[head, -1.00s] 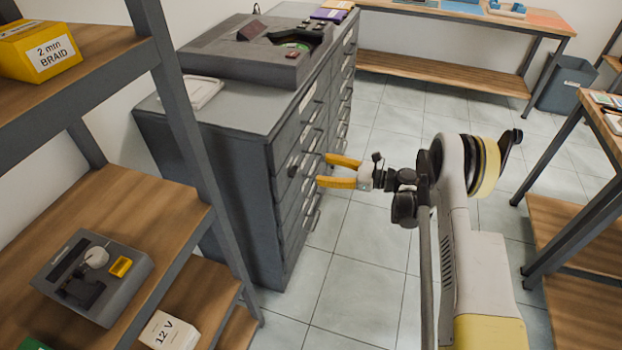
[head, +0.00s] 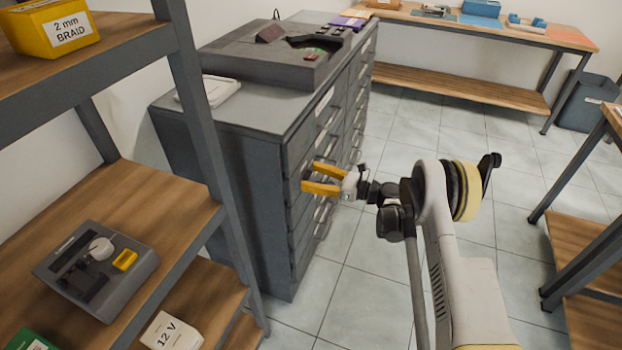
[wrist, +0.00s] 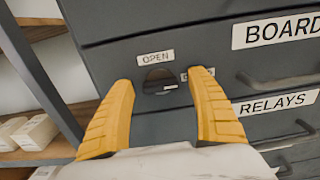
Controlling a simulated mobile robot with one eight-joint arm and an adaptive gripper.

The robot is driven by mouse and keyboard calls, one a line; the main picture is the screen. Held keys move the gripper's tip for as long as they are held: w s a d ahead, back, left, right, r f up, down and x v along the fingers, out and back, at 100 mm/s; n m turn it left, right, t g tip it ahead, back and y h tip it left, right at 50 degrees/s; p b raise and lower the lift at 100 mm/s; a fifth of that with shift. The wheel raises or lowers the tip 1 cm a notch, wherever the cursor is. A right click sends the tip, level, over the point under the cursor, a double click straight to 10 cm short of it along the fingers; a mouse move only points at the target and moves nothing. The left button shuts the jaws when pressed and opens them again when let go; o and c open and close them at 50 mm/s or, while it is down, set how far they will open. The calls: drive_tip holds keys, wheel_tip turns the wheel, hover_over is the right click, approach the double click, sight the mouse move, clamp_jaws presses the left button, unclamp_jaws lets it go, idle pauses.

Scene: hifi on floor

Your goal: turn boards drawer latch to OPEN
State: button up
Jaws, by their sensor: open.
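The boards drawer latch (wrist: 160,80) is a dark round knob with a light mark, on the grey drawer front in the wrist view. An OPEN label (wrist: 155,58) sits above it. A second label to its right is partly hidden by my right finger; the mark points toward that side. My gripper (wrist: 160,100) is open, its two yellow fingers apart on either side of the knob in the picture. I cannot tell whether they touch it. In the head view my gripper (head: 310,178) is at the cabinet (head: 290,215) front, and the knob is hidden.
The RELAYS drawer (wrist: 285,104) with its handle lies below the BOARDS label (wrist: 285,29). A wooden shelf unit (head: 190,205) stands left of the cabinet. A workbench (head: 480,30) is at the back. The tiled floor right of the cabinet is clear.

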drive_tip(key=c, duration=1.2)
drive_tip(key=shift+n, duration=0.4)
drive_tip(key=n, duration=0.4)
drive_tip(key=shift+s+a, duration=0.1)
drive_tip(key=n, duration=0.4)
drive_tip(key=shift+s+n, duration=0.1)
drive_tip(key=shift+n, duration=0.2)
drive_tip(key=n, duration=0.4)
drive_tip(key=shift+f, duration=0.15)
drive_tip(key=shift+n, duration=2.2)
